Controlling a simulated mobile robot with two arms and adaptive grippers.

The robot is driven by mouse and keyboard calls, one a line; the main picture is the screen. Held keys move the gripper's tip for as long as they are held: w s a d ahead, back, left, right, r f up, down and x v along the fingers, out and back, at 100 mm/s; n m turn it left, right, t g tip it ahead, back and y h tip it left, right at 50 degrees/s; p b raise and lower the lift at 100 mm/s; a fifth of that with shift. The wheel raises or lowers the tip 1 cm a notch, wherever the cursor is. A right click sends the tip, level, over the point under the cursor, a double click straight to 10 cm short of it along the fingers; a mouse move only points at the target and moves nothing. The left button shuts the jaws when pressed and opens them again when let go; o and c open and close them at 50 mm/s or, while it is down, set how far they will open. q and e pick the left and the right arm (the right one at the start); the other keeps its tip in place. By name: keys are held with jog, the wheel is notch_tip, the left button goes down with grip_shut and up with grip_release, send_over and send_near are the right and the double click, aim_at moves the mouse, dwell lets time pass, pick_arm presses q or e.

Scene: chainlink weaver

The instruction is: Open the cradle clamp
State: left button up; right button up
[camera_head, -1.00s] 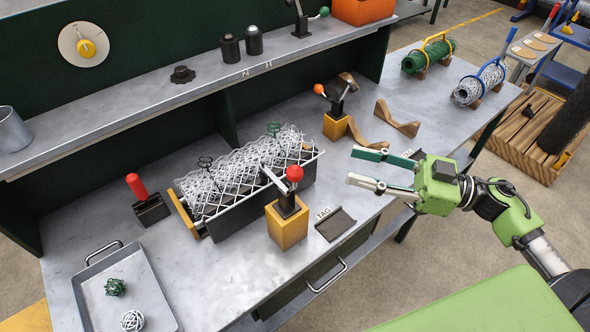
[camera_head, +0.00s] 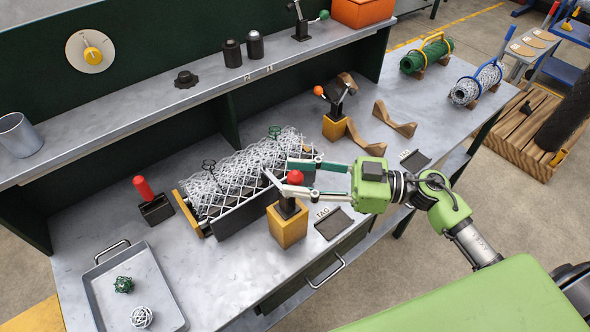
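The cradle clamp with a red ball knob (camera_head: 295,177) stands on a yellow block (camera_head: 287,226) at the front of the cradle (camera_head: 240,216). The cradle holds a white wire-mesh roll (camera_head: 238,178). My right gripper (camera_head: 288,176) comes in from the right with its two fingers apart. In this view one finger lies behind and above the red knob and the other just below it. I cannot tell whether either finger touches the knob. The clamp arm reaches toward the cradle's edge, partly hidden by the fingers. My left gripper is not in view.
A second clamp with an orange knob (camera_head: 318,90) stands on another yellow block behind. A dark tag plate (camera_head: 334,224) lies right of the clamp. A red-handled tool (camera_head: 143,189) stands left of the cradle. A tray (camera_head: 160,283) with two wire balls sits at front left.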

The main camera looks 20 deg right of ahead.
jog(key=shift+w+a, duration=0.25)
jog(key=shift+a, duration=0.2)
grip_shut()
jog(key=s+d+f+n+y+b, duration=0.2)
jog(key=s+f+n+y+b, duration=0.3)
jog(key=f+b, duration=0.4)
jog(key=shift+s+d+f+n+y+b, duration=0.25)
jog(key=shift+s+n+b, duration=0.7)
jog(key=shift+b, duration=2.9)
jog(key=shift+w+a+n, duration=0.15)
jog(key=shift+w+n, duration=0.05)
jog(key=shift+n, duration=0.05)
jog(key=shift+c, duration=0.6)
grip_release()
jog(key=shift+o, duration=0.6)
jog(key=shift+r, duration=0.1)
